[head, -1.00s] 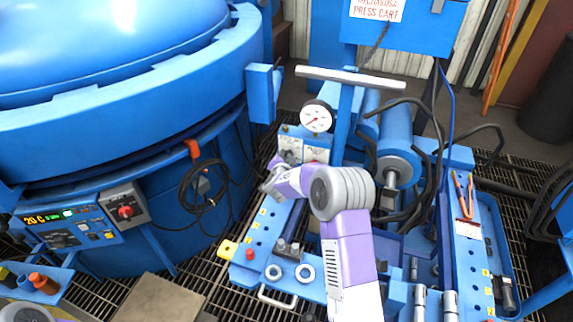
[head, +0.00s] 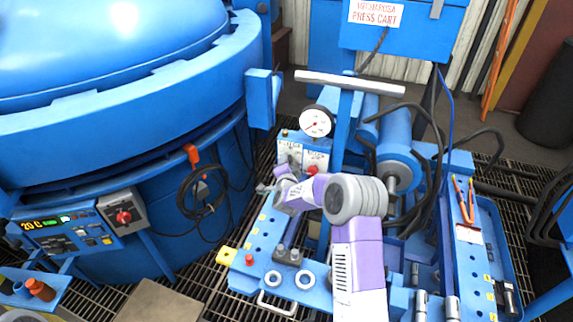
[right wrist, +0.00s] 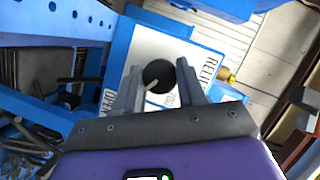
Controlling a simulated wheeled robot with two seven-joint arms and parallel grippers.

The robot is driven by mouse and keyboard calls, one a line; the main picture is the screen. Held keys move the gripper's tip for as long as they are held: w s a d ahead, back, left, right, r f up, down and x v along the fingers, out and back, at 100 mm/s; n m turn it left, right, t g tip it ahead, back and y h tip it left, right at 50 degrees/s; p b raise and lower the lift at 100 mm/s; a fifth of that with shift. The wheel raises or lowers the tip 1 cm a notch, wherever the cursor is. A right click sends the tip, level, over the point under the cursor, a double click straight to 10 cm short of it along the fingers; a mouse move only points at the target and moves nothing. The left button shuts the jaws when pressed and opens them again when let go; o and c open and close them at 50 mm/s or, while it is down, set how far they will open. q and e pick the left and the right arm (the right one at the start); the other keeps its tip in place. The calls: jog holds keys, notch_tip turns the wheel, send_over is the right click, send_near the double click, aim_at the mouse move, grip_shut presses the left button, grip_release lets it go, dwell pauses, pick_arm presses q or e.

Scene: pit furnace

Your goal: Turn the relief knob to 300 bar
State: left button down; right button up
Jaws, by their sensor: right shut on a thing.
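The relief knob (right wrist: 157,73) is a round black knob with a white pointer line, on a white plate (right wrist: 203,52) with partly hidden "RELIEF" lettering. In the right wrist view my right gripper (right wrist: 160,77) has one finger on each side of the knob and is shut on it. The pointer runs toward the lower left of that picture. The scale is mostly hidden, so I cannot read the setting. In the head view my right gripper (head: 265,188) is small beside the cart's panel, and the knob cannot be made out there. My left gripper is out of view.
A white dial gauge (head: 317,121) with a red needle stands above the panel. A red knob (head: 312,170) sits on the panel's right part. The push bar (head: 350,82) crosses above. The large blue furnace (head: 120,120) fills the left side.

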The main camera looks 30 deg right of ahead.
jog(key=o, duration=1)
jog(key=p+v, duration=0.1)
jog(key=v, duration=0.6)
jog(key=shift+s+a+p, duration=0.15)
jog(key=shift+s+p, duration=0.15)
jog(key=shift+p, duration=0.05)
